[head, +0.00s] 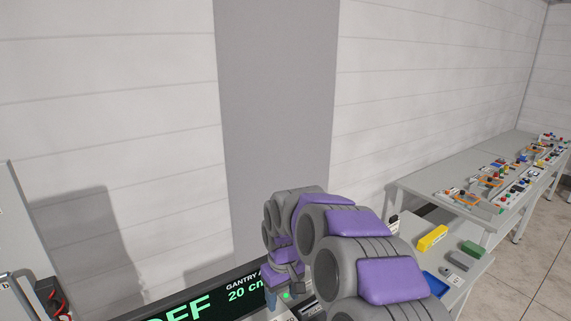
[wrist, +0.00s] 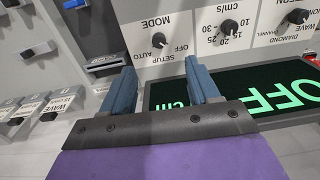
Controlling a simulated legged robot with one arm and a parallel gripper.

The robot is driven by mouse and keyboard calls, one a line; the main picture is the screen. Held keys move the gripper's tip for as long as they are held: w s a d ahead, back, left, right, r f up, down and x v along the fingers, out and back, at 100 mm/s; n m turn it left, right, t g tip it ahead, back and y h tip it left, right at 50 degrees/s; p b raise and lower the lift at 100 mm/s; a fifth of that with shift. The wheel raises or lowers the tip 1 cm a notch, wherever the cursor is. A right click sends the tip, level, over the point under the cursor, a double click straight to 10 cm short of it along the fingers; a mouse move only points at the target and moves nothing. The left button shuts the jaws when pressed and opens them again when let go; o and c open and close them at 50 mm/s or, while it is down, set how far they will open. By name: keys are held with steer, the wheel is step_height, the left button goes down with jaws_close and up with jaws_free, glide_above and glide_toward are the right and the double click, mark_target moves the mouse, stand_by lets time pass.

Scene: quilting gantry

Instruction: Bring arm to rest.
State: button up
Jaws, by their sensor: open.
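My gripper (wrist: 160,66) is open and empty in the wrist view, its two blue fingers apart in front of a light control panel (wrist: 190,22). A mode knob (wrist: 159,40) marked SETUP, AUTO and OFF shows just beyond the gap between the fingers. A speed knob (wrist: 229,27) is to its right. I cannot tell whether the fingers touch the panel.
A side table (head: 478,268) at right holds a yellow block (head: 432,238), a green block (head: 472,249) and a blue tray (head: 436,284). A long bench (head: 440,180) behind carries several control boxes. A grey cabinet (head: 20,225) stands at the left edge.

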steer(key=s+d+r+m+b, duration=0.1)
steer(key=s+d+r, duration=0.1)
steer(key=s+d, duration=0.5)
steer(key=s+d+r+m+b, duration=0.1)
steer(key=s+d+r+m, duration=0.15)
steer(key=s, duration=0.95)
steer(key=s+d+f+m+b, duration=0.1)
steer(key=s+d+f, duration=0.1)
steer(key=s, duration=0.7)
steer(key=s+d+f+m+g+b, duration=0.1)
steer(key=s+d+f+m, duration=0.1)
steer(key=s, duration=0.7)
steer(key=shift+s+d+g, duration=0.15)
steer(key=shift+d+g, duration=0.15)
steer(key=shift+d, duration=0.6)
